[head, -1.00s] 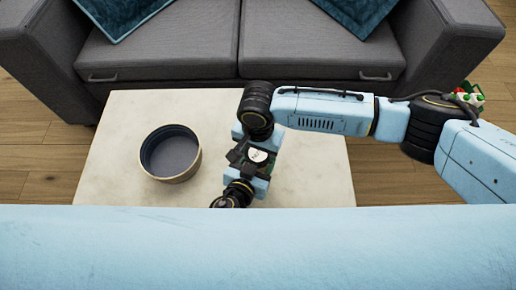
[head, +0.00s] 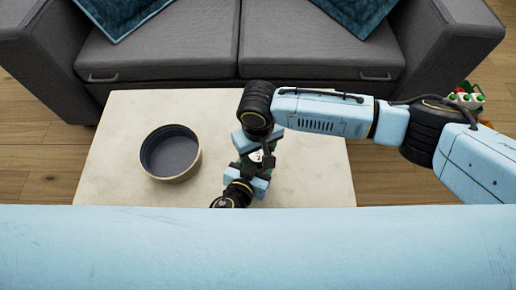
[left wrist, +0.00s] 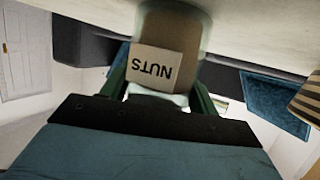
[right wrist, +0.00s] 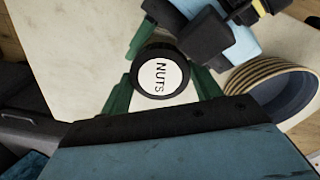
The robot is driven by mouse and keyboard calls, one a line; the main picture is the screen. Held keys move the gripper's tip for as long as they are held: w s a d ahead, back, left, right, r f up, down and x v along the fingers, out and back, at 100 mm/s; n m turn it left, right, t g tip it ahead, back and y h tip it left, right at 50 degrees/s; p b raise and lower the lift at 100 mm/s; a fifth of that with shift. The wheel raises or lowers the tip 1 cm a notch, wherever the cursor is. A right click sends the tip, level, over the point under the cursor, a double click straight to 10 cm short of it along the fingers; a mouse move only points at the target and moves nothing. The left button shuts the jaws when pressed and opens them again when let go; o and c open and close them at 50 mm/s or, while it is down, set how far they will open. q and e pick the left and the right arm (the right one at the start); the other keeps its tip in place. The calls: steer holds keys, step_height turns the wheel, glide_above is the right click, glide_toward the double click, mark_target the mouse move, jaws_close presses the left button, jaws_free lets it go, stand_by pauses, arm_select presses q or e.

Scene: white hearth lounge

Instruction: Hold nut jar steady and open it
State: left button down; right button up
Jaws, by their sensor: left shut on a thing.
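The nut jar stands between my two grippers on the table; in the head view only a bit of its white-topped lid (head: 256,156) shows. In the left wrist view the jar (left wrist: 153,66) has a tan label reading NUTS, upside down in the picture. My left gripper (head: 252,177) is shut on the jar's body, its green fingers (left wrist: 160,78) on both sides. My right gripper (head: 262,140) is above the jar, pointing down. In the right wrist view its open green fingers (right wrist: 165,75) flank the round black-rimmed lid (right wrist: 160,77), labelled NUTS.
A round, dark-lined bowl (head: 171,153) stands left of the jar on the pale table (head: 110,130). It also shows in the right wrist view (right wrist: 262,78). A grey sofa (head: 170,60) is behind the table.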

steer(key=o, duration=0.4)
steer(key=shift+s, duration=0.1)
steer(key=shift+a+r, duration=0.1)
